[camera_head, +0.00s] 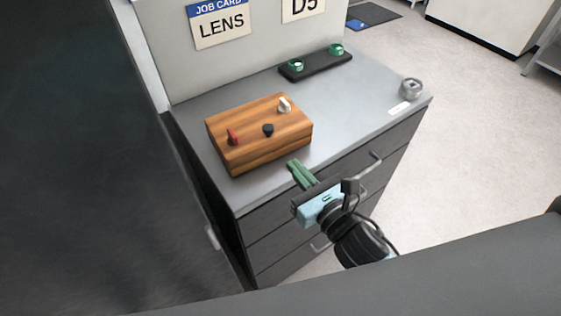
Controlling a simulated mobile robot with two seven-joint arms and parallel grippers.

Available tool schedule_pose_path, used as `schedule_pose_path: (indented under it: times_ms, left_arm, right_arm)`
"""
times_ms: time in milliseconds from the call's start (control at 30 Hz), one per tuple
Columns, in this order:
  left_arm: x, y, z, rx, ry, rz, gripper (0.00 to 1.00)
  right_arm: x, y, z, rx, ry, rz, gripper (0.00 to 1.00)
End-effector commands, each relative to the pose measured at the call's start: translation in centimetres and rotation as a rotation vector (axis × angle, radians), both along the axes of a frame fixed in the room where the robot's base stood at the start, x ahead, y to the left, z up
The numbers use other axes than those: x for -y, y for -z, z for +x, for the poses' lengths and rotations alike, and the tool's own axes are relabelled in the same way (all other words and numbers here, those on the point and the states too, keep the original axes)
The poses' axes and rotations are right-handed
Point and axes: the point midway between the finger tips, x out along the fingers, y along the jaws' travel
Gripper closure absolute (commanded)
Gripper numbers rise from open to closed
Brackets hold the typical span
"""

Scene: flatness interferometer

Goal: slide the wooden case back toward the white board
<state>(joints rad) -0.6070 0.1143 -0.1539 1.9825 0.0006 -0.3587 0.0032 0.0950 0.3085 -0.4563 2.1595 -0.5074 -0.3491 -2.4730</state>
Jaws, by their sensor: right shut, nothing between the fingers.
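The wooden case (255,112) lies flat on the grey top of a drawer cabinet, toward its left side. It carries a red knob (232,136), a black knob (267,130) and a white knob (284,104). The white board (265,45) stands upright along the back edge, with a bare strip of top between it and the case. My right gripper (294,164) is shut and empty, its green fingers just in front of the case's near right side. I cannot tell if they touch it. My left gripper is not in view.
A black tray (318,67) with two green pieces stands at the back of the cabinet top (350,110). A grey metal round part (411,88) and a white label (400,108) are near the right corner. Drawer handles (368,163) stick out in front. The top's middle right is clear.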

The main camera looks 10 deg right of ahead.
Motion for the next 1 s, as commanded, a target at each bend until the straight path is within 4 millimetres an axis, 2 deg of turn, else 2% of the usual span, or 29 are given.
schedule_pose_path:
  times_ms: [100,300,833,1000]
  left_arm:
    - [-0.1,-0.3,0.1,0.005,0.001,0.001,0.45]
    - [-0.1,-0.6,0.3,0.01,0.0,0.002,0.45]
    - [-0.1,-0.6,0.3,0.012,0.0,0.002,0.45]
    - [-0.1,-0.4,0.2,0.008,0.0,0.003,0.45]
  right_arm:
    - [-0.7,-0.1,2.0,0.002,0.0,0.002,1.0]
    - [-1.5,-0.1,4.0,0.001,-0.001,0.001,1.0]
    - [-1.7,0.1,4.7,0.0,-0.001,0.001,1.0]
    - [-2.0,0.2,6.7,-0.001,-0.003,0.0,1.0]
